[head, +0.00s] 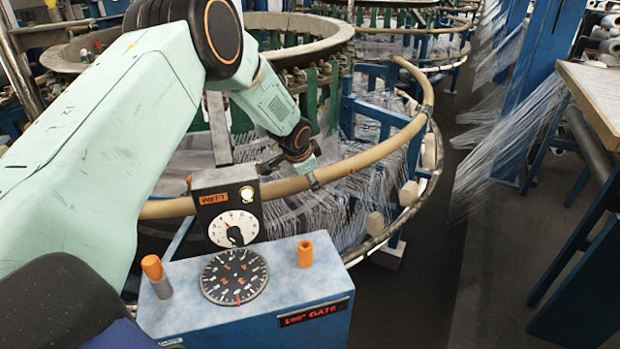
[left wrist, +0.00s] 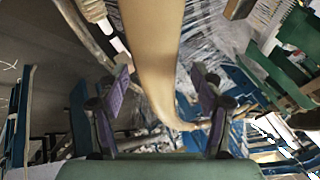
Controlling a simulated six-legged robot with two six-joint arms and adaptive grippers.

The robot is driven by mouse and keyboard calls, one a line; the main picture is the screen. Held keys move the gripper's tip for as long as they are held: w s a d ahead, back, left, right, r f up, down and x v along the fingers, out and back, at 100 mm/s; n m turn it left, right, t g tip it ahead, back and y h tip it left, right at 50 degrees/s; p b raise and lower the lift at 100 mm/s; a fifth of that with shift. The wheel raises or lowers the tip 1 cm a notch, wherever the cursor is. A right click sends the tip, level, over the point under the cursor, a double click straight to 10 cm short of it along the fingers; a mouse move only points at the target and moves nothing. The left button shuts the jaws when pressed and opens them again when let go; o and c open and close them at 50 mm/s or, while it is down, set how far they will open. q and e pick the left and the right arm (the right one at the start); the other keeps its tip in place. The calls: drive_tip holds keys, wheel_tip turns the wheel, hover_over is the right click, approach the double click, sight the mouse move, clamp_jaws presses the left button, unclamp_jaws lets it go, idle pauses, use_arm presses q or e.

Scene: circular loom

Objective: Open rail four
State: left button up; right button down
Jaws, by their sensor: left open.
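A tan curved rail (head: 372,152) runs around the near side of the circular loom in the head view. No number shows on it, so I cannot tell whether it is rail four. My left gripper (head: 308,170) is at the rail's near side, behind the control box. In the left wrist view the rail (left wrist: 155,40) runs between the two purple fingers of the left gripper (left wrist: 161,80). The fingers stand apart on either side of it with visible gaps. My right gripper is not in view.
A blue control box (head: 275,290) stands in front, with a black dial (head: 234,277), a weft gauge (head: 234,228), an orange-topped peg (head: 152,268) and a red display reading GATE. White threads fill the loom. A wooden-topped table (head: 600,95) stands right; the dark aisle floor (head: 425,270) is clear.

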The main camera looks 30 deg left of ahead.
use_arm(q)
drive_tip(key=shift+s+f, duration=0.1)
drive_tip(key=shift+f, duration=0.2)
drive_tip(key=shift+w+f, duration=0.5)
drive_tip(key=shift+w, duration=0.1)
drive_tip(key=shift+s+r, duration=0.4)
drive_tip(key=shift+s, duration=0.05)
drive_tip(key=c, duration=0.4)
drive_tip(key=shift+w+f, duration=0.2)
drive_tip(key=shift+w, duration=0.05)
drive_tip(key=c, duration=0.5)
clamp_jaws()
